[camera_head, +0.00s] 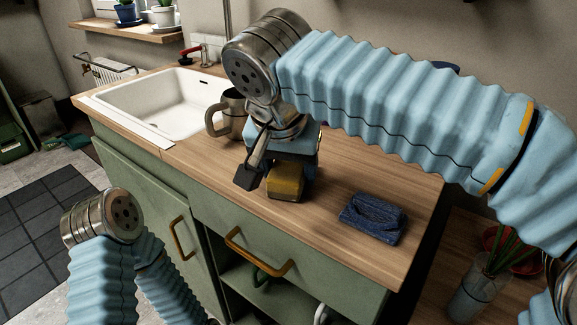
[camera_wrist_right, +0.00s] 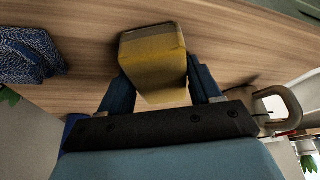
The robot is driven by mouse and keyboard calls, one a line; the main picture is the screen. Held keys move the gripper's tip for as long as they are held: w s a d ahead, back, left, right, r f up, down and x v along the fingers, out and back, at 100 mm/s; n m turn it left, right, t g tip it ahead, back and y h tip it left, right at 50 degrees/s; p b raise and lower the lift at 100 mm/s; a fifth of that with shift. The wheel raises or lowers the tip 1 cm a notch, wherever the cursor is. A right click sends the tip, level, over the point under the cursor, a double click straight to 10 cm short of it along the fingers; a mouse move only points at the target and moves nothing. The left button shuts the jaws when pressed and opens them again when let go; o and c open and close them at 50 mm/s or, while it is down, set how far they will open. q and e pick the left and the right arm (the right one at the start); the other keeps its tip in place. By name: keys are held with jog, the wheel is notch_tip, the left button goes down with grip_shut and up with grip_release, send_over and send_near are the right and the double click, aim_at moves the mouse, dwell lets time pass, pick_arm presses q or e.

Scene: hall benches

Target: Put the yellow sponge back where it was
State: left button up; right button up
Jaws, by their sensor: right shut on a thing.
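The yellow sponge (camera_head: 287,183) is at the counter's front part, below my right gripper (camera_head: 272,180). In the right wrist view the sponge (camera_wrist_right: 153,62) sits between the two blue fingers of the right gripper (camera_wrist_right: 159,80), which is shut on it. The sponge's far end is at or just above the wooden worktop (camera_head: 335,170); I cannot tell whether it touches. Part of the sponge is hidden by the gripper in the head view. My left arm shows at the lower left, but its gripper is not in view.
A folded dark blue cloth (camera_head: 372,217) lies right of the sponge. A brown-grey mug (camera_head: 230,114) stands behind and left of the right gripper, beside the white sink (camera_head: 180,98). Bare worktop lies between sponge and cloth. A glass with green stems (camera_head: 470,298) stands lower right.

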jog(key=shift+f, duration=0.2)
jog(key=o, duration=1.2)
jog(key=shift+r, duration=0.1)
jog(key=shift+c, duration=0.2)
jog(key=shift+r, duration=0.3)
jog(key=p+v, duration=0.2)
jog(key=v, duration=0.9)
jog(key=shift+s+r, duration=0.3)
jog(key=shift+a, duration=0.15)
